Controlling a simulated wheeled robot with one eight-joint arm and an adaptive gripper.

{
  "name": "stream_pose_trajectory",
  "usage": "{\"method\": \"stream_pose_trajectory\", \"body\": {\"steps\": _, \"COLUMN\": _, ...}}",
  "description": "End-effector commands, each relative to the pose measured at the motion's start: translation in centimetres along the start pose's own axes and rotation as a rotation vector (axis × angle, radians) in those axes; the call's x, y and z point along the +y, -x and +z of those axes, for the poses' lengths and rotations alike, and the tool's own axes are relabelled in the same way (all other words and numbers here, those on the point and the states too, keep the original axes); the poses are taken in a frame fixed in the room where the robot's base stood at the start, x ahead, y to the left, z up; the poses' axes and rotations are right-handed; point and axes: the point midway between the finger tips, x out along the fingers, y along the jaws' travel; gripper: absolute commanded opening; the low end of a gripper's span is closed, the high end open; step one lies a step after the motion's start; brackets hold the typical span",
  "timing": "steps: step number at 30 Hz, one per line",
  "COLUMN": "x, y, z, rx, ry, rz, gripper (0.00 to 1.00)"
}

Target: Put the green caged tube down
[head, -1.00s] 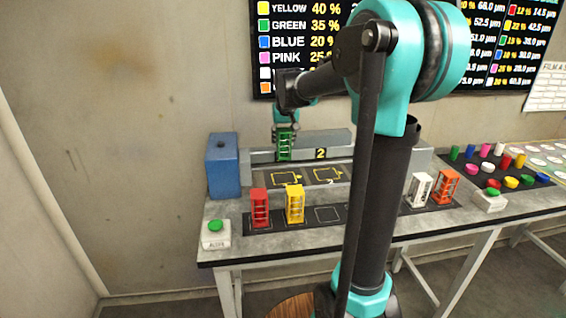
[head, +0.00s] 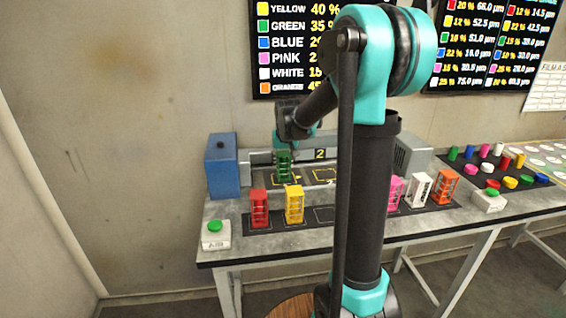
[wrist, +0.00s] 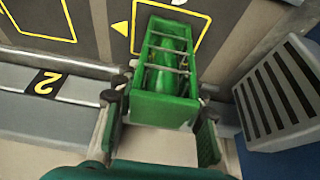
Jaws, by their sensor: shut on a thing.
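The green caged tube (head: 284,166) is upright over the left yellow-outlined square at the back of the bench. In the wrist view its green frame (wrist: 166,100) shows with a green tube inside the bars. My gripper (wrist: 160,98) is shut on the frame, one finger on each side; it also shows in the head view (head: 284,148). The yellow-outlined square (wrist: 165,22) lies on a dark pad and is partly covered by the frame. I cannot tell whether the frame's base touches the pad.
Red (head: 259,207) and yellow (head: 294,204) caged tubes stand in the front row, with pink (head: 396,192), white (head: 420,189) and orange (head: 446,186) ones farther right. A blue box (head: 222,166) stands left. A grey slotted housing (wrist: 290,92) is near my gripper.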

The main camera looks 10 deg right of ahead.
Motion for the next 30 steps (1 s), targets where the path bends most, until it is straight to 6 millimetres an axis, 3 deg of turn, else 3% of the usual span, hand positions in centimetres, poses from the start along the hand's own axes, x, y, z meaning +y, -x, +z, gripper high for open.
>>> {"method": "stream_pose_trajectory", "body": {"steps": 2, "x": 0.0, "y": -0.2, "z": 0.1, "rx": 0.0, "ry": 0.0, "rz": 0.0, "gripper": 0.03}}
{"method": "stream_pose_trajectory", "body": {"steps": 3, "x": 0.0, "y": -0.2, "z": 0.1, "rx": 0.0, "ry": 0.0, "rz": 0.0, "gripper": 0.44}}
{"method": "stream_pose_trajectory", "body": {"steps": 7, "x": 0.0, "y": -0.2, "z": 0.1, "rx": 0.0, "ry": 0.0, "rz": 0.0, "gripper": 0.6}}
{"method": "stream_pose_trajectory", "body": {"steps": 20, "x": 0.0, "y": 0.6, "z": -0.1, "rx": 0.0, "ry": 0.0, "rz": 0.0, "gripper": 0.61}}
{"method": "stream_pose_trajectory", "body": {"steps": 30, "x": 0.0, "y": 6.9, "z": 0.0, "rx": 0.0, "ry": 0.0, "rz": 0.0, "gripper": 0.61}}
